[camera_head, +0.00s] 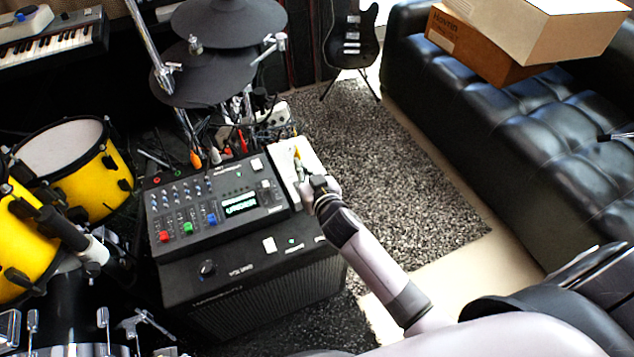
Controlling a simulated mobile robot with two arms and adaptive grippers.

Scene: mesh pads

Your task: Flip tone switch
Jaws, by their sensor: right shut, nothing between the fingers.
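A black mixer-like control box (218,203) with knobs, coloured buttons and a lit display sits on a black amplifier (250,295). A small white switch (257,164) is on the box's upper right. Another white switch (269,245) is on the amplifier top, near a black knob (208,268). The labels are too small to read, so I cannot tell which is the tone switch. My right gripper (301,170) is shut and empty, over a white panel (283,176) beside the box. It hides part of this panel, and contact is unclear. I do not make out my left gripper.
Yellow drums (90,187) stand at left and black drum pads (214,75) behind the box. Loose cables (230,140) lie at its back edge. A grey rug (410,185), guitar (351,40) and black sofa (500,110) with cardboard boxes (470,45) are at right.

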